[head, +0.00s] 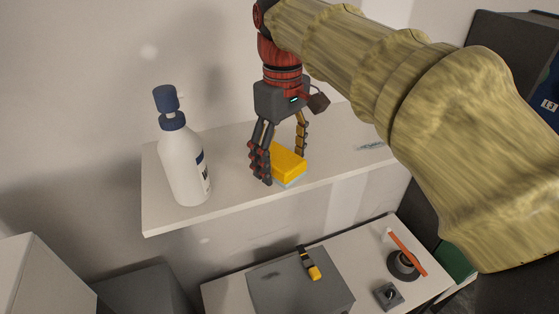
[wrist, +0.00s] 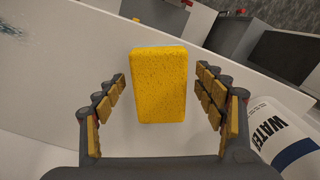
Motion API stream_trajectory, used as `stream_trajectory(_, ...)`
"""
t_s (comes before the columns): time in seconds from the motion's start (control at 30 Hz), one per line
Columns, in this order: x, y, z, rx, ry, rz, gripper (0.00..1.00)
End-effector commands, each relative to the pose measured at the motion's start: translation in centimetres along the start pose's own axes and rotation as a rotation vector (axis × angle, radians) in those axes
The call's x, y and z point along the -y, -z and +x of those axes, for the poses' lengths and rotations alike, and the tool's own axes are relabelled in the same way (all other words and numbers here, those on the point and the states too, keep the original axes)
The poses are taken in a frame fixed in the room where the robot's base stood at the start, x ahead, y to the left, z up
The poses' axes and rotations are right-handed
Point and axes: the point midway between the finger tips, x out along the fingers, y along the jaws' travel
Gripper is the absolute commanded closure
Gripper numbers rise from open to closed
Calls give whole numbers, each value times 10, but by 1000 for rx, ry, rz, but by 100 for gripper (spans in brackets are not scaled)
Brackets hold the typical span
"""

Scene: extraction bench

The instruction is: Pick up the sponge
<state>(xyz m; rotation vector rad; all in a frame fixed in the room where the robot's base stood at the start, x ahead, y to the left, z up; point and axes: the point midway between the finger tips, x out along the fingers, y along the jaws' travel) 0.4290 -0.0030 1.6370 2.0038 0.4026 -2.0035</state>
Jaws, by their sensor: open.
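The yellow sponge (head: 289,159) lies on the white shelf (head: 225,200), with a pale layer showing under its yellow top in the head view. In the wrist view the sponge (wrist: 160,85) is in the middle, between the two fingers and a little ahead of them. My gripper (head: 283,165) points down over the shelf, open, one finger at each side of the sponge. In the wrist view the fingers of my gripper (wrist: 160,95) stand apart from the sponge, with a gap on both sides.
A white bottle with a blue cap (head: 183,165) stands left of my gripper; its label (wrist: 290,140) shows at lower right in the wrist view. A small clear item (head: 371,146) lies at the shelf's right. Below are a grey box (head: 275,290) and a round dark holder (head: 403,266).

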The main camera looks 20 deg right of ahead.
Motion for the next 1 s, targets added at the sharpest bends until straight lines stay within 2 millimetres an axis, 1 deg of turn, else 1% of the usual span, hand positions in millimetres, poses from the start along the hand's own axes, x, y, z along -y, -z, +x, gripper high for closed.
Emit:
stream_trajectory(0.27, 0, 0, 3, -1, -1, -1, 30)
stream_trajectory(1.0, 0, 0, 3, -1, 0, -1, 72)
